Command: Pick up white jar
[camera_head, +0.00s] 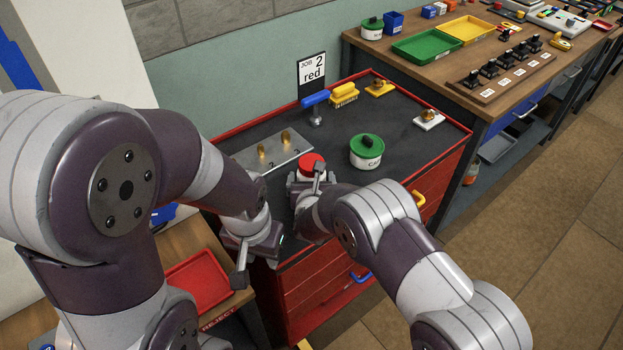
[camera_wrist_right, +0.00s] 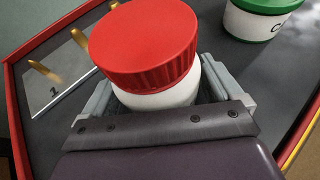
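The white jar (camera_wrist_right: 165,97) has a ribbed red lid and stands between the two fingers of my right gripper (camera_wrist_right: 162,92) in the right wrist view. The fingers lie close along both sides of the jar; whether they press on it is unclear. In the head view the jar's red lid (camera_head: 311,162) shows on the cabinet's dark top, and my right gripper (camera_head: 313,183) covers most of its body. My left gripper (camera_head: 246,262) hangs by the cabinet's left front corner, away from the jar; its finger opening is not clear.
A jar with a green lid (camera_head: 367,152) stands right of the white jar. A metal plate with brass pegs (camera_head: 271,151) lies to the left. A blue-handled tool (camera_head: 315,102), a yellow brush (camera_head: 344,94) and a job sign (camera_head: 312,75) are behind. A red tray (camera_head: 199,283) is lower left.

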